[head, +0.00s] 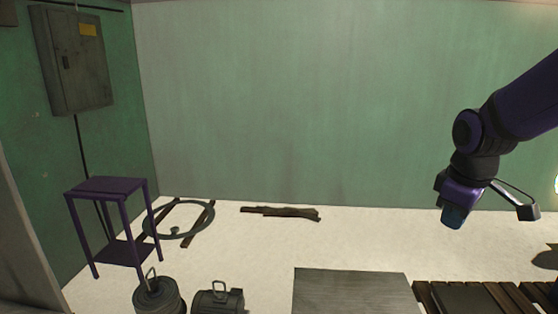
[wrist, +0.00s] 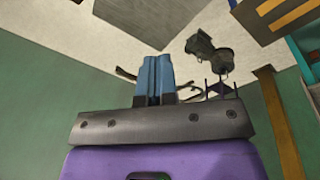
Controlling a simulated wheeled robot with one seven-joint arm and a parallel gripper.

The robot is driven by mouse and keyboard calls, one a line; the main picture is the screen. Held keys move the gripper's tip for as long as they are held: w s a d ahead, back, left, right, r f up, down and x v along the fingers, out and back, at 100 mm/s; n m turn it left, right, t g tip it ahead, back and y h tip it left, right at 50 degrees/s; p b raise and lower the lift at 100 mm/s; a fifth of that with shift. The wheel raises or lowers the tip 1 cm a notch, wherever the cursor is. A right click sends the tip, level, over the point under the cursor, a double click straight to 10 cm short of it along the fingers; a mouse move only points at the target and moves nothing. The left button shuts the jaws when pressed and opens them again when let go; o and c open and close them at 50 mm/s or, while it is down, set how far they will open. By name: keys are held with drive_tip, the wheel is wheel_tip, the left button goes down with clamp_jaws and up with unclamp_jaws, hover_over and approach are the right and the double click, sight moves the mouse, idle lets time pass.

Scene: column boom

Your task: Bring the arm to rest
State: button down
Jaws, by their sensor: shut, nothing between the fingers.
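My purple and black arm comes in from the right edge of the head view. My gripper (head: 453,219) hangs at its end, pointing down, in front of the green back wall and well above the floor. In the wrist view my gripper's blue fingers (wrist: 154,78) lie side by side, shut, with nothing between them. Nothing touches the gripper in either view.
A purple stand (head: 108,187) stands at the left below a grey wall cabinet (head: 77,62). Dark canisters (head: 158,297) stand at the front left. A grey flat top (head: 352,292) and dark slatted wood (head: 428,297) lie front right. The middle floor is mostly clear.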

drive_tip(key=s+a+r+m+t, duration=0.1)
drive_tip(key=s+r+m, duration=0.2)
drive_tip(key=s, duration=0.5)
drive_tip(key=s+a+r+m+t, duration=0.2)
drive_tip(key=s+r+m, duration=0.2)
drive_tip(key=s+r, duration=0.2)
drive_tip(key=shift+s+a+m+y, duration=0.15)
drive_tip(key=shift+s+m+y, duration=0.15)
drive_tip(key=shift+s, duration=0.75)
